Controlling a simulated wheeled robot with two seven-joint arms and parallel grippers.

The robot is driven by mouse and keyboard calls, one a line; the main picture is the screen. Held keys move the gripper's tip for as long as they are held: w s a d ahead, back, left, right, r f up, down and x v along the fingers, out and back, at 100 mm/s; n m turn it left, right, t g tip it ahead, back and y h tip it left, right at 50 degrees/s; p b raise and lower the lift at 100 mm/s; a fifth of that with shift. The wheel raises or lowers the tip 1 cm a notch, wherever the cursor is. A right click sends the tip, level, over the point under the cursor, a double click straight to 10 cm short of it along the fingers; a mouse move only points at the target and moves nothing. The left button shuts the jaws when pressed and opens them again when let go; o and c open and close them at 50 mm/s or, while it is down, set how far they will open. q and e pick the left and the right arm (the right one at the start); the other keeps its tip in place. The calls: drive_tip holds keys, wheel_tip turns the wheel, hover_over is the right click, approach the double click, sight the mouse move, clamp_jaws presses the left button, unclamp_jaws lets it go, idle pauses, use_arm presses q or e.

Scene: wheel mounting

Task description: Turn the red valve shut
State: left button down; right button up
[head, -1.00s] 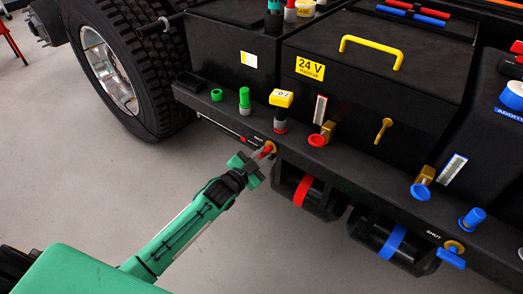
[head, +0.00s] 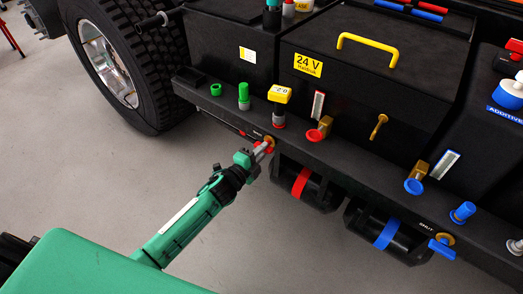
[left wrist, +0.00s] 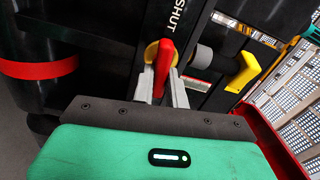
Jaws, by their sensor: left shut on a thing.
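The red valve (head: 270,143) is a small red lever on a brass fitting at the front edge of the black ledge. My left gripper (head: 263,150) reaches it from the lower left. In the left wrist view the red lever (left wrist: 163,66) stands between the two grey fingers (left wrist: 162,88), which are shut on it. The brass fitting (left wrist: 151,50) shows behind the lever. My right gripper is in neither view.
A red-banded black cylinder (head: 301,183) and a blue-banded one (head: 388,236) hang below the ledge. A blue valve (head: 441,247) sits farther right. Green, yellow-topped and red caps stand on the ledge. A big tyre (head: 135,70) is at left; the grey floor in front is clear.

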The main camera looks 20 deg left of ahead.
use_arm(q)
drive_tip(key=shift+m, duration=0.7)
drive_tip(key=shift+f, duration=0.1)
drive_tip(key=c, duration=1.4)
unclamp_jaws()
drive_tip(key=v, duration=1.3)
drive_tip(key=shift+s, duration=0.4)
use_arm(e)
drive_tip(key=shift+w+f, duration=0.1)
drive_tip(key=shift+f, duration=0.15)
use_arm(q)
drive_tip(key=shift+a, duration=0.1)
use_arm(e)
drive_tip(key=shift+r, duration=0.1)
